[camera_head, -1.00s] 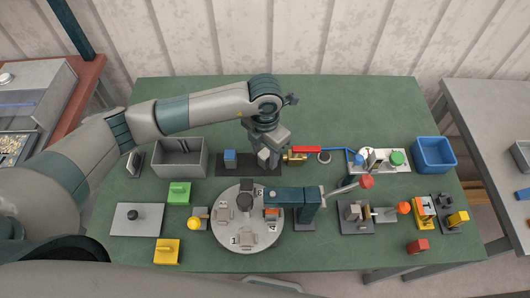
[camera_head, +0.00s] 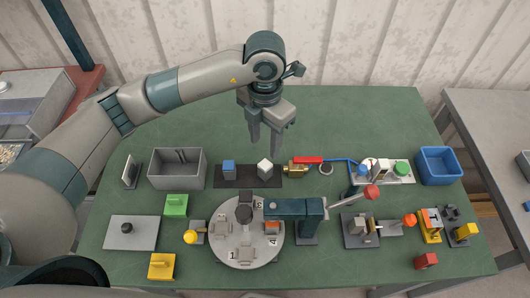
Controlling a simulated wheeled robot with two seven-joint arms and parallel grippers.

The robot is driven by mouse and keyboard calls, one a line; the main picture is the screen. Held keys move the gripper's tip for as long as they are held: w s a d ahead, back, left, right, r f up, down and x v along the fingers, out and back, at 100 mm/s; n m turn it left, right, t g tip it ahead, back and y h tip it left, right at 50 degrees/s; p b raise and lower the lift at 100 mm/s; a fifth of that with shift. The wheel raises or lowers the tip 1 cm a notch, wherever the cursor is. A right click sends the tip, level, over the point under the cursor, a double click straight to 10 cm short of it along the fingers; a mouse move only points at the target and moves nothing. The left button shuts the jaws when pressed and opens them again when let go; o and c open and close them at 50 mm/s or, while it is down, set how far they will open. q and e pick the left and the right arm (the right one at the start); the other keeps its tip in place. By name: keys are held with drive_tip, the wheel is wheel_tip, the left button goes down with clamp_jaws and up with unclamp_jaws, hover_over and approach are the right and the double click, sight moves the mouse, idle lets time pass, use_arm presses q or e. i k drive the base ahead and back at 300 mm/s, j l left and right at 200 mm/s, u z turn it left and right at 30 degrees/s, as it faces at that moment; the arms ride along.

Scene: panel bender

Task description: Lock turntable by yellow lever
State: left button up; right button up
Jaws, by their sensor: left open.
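The round grey turntable (camera_head: 245,256) lies flat at the front middle of the green table, with numbered stations and small blocks on it. The lever with a yellow ball knob (camera_head: 190,237) stands at its left edge, on a small grey mount. My left gripper (camera_head: 265,143) is open and empty, fingers pointing down, above the table behind the dark strip. It is well behind and to the right of the yellow knob, and nothing of the lever is hidden. My right gripper is not in view.
A dark teal press (camera_head: 300,209) with a red-knobbed handle reaches over the turntable's right side. A dark strip (camera_head: 245,181) holds a blue and a white block. A grey bin (camera_head: 177,170), a green block (camera_head: 176,204) and a yellow block (camera_head: 162,265) surround the lever. The table's back is clear.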

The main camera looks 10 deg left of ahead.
sight(190, 236)
drive_tip(key=u, duration=1.3)
